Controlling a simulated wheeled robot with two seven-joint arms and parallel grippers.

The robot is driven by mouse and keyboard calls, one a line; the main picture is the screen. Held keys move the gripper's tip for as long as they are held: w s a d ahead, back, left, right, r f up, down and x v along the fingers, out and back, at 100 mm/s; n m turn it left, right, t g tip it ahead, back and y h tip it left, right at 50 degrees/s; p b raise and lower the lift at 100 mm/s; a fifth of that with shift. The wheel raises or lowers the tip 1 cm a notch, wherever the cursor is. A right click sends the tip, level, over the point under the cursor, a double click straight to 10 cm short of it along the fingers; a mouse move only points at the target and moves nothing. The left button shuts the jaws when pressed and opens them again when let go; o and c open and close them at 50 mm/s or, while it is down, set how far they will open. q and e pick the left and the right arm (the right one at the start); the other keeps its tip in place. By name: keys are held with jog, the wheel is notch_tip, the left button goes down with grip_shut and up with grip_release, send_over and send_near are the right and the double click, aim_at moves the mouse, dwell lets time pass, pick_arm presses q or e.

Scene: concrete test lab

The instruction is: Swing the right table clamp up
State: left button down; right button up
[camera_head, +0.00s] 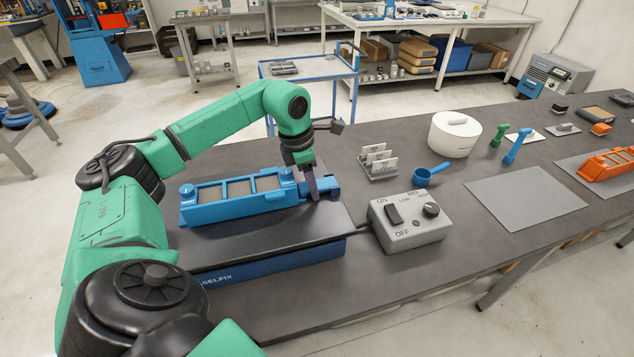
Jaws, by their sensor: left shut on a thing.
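A blue fixture frame (225,213) with several openings lies on a dark plate (258,232) with a blue base marked SELFIX. At its right end is a blue block (327,187), which seems to be the right table clamp. My left gripper (313,193) points down at this right end and is shut on a part there, apparently the clamp. The fingers and arm hide the exact grip and the clamp's angle. A blue knob (187,190) shows at the frame's left end. My right gripper is not in view.
A grey switch box (409,224) stands just right of the plate. Behind it are a card holder (380,171), a blue scoop (423,178) and a white round tub (453,142). A bare grey mat (525,205) and an orange frame (606,166) lie farther right.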

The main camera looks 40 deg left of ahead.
aim_at(322, 183)
pick_arm(q)
jog(key=shift+w+d+r+p, duration=0.1)
jog(key=shift+w+r+p, duration=0.1)
jog(key=shift+r+p, duration=0.25)
jog(key=shift+w+d+r+p, duration=0.1)
jog(key=shift+w+r+p, duration=0.05)
jog(key=shift+r+p, duration=0.3)
jog(key=shift+w+d+r+p, duration=0.15)
jog(key=shift+r+p, duration=0.2)
jog(key=shift+r, duration=0.1)
jog(key=shift+w+d+r+p, duration=0.1)
jog(key=shift+r+p, duration=0.25)
jog(key=shift+r, duration=0.1)
jog(key=shift+w+d, duration=0.1)
